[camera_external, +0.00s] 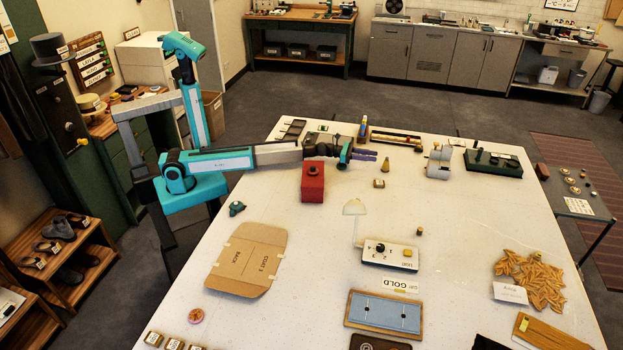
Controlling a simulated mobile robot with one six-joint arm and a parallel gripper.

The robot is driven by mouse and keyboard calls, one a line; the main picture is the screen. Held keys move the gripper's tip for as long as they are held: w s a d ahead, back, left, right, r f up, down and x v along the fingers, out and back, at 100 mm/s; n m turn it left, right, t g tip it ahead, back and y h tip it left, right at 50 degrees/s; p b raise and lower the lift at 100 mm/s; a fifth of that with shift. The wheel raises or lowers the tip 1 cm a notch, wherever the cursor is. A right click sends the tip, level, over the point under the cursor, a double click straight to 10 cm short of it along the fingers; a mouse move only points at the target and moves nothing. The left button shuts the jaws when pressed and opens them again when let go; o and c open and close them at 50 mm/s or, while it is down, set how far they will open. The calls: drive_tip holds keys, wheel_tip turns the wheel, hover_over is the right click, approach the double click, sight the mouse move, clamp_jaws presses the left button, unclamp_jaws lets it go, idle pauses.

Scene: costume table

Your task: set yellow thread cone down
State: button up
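A small yellow thread cone (386,165) is upright near the far middle of the white table. My gripper (376,156) reaches in from the left, with its purple fingers pointing right. The fingertips are just left of and slightly above the cone in the picture, with a narrow gap between the fingers and nothing visible in it. The cone appears apart from the fingers. A small tan block (379,184) sits just in front of the cone.
A red box (313,182) stands below my forearm. A grey machine (439,162) and a dark green rack (493,162) stand to the right. The table between the tan block and the right edge is mostly clear.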

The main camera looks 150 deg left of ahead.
sight(386, 164)
drive_tip(key=shift+o, duration=0.5)
drive_tip(key=shift+r, duration=0.15)
drive_tip(key=shift+w+d+r+h+p, duration=0.2)
drive_tip(key=shift+r+h+p, duration=0.25)
drive_tip(key=shift+p, duration=0.7)
drive_tip(key=r+g+h+p, duration=0.1)
drive_tip(key=p, duration=0.1)
drive_tip(key=shift+s+d+p, duration=0.15)
drive_tip(key=shift+p, duration=0.25)
drive_tip(key=shift+s+r+g+h+p, duration=0.1)
drive_tip(key=shift+s+g+h+p, duration=0.15)
drive_tip(key=shift+s+g+p, duration=0.7)
drive_tip(key=shift+w+t+p, duration=0.25)
drive_tip(key=shift+w+p, duration=0.05)
drive_tip(key=shift+w, duration=0.15)
drive_tip(key=shift+p+x, duration=0.7)
drive_tip(key=shift+x, duration=3.6)
